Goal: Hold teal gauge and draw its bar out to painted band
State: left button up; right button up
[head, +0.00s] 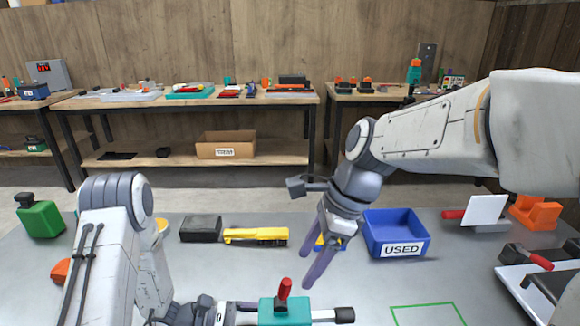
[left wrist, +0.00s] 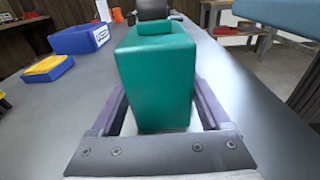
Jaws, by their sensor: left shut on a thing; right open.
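The teal gauge (head: 283,313) is at the bottom of the head view, with a red lever (head: 284,288) on top. A short grey bar (head: 322,315) with a black end knob (head: 345,314) sticks out of its right side. I cannot make out a painted band on it. My left gripper (left wrist: 155,115) is shut on the gauge's teal body (left wrist: 155,75), one purple finger on each side; the dark knob (left wrist: 152,9) shows at its far end. My right gripper (head: 316,258) is open and empty, fingers pointing down, above and behind the gauge and apart from it.
A blue bin marked USED (head: 397,250) stands right of my right gripper. A yellow tool (head: 256,236) and a dark block (head: 200,228) lie to its left. A blue and yellow item (left wrist: 48,68) is partly behind the gripper in the head view. A green outline (head: 428,306) marks bare table.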

send_near(348, 310)
jog(key=a+f, duration=0.1)
jog(key=a, duration=0.1)
jog(key=shift+h, duration=0.4)
jog(key=shift+d+x, duration=0.2)
jog(key=shift+x, duration=1.9)
jog(key=shift+d+x, duration=0.2)
jog(key=shift+x, duration=1.95)
jog(key=shift+f, duration=0.1)
jog(key=shift+c, duration=0.3)
grip_shut()
jog(key=shift+d, duration=0.1)
